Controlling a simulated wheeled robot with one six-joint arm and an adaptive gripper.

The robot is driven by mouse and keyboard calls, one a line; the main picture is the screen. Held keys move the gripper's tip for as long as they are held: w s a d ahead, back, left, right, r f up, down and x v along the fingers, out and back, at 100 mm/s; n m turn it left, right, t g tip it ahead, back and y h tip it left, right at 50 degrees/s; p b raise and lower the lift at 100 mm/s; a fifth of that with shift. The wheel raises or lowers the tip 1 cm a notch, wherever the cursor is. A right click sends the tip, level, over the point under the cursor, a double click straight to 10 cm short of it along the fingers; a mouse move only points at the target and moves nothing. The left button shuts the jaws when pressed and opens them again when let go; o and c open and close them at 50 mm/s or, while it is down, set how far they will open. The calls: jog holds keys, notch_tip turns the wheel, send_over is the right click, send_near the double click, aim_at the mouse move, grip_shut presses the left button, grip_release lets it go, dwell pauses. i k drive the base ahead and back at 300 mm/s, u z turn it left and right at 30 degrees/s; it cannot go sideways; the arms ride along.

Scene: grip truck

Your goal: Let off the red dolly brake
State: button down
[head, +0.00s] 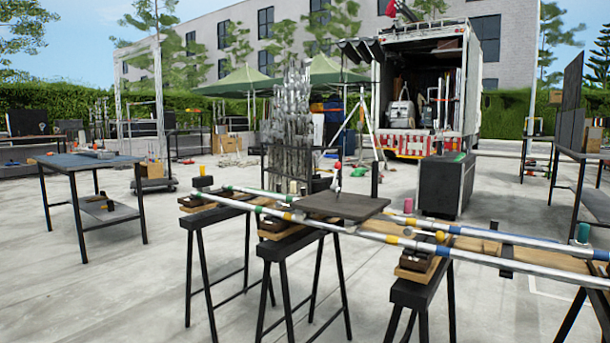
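A dark flat dolly platform (345,206) sits across two silver rails (400,241) that lie on black sawhorses. A thin upright lever with a red knob (338,165) rises at the platform's back edge; it looks like the red dolly brake. The lever's foot and its exact setting are too small to tell. A dark upright post (374,179) stands just right of it. My gripper is not in this view.
The sawhorses (283,258) and rails fill the front. A blue-topped table (85,162) stands left, a dark case (444,187) behind the rails, and a rack of stands (292,125) behind the dolly. An open truck (430,88) is farther back. Paved ground (120,285) at front left is clear.

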aim_at(337, 165)
jog(key=u, duration=0.85)
jog(key=i, duration=1.15)
jog(key=z, duration=0.15)
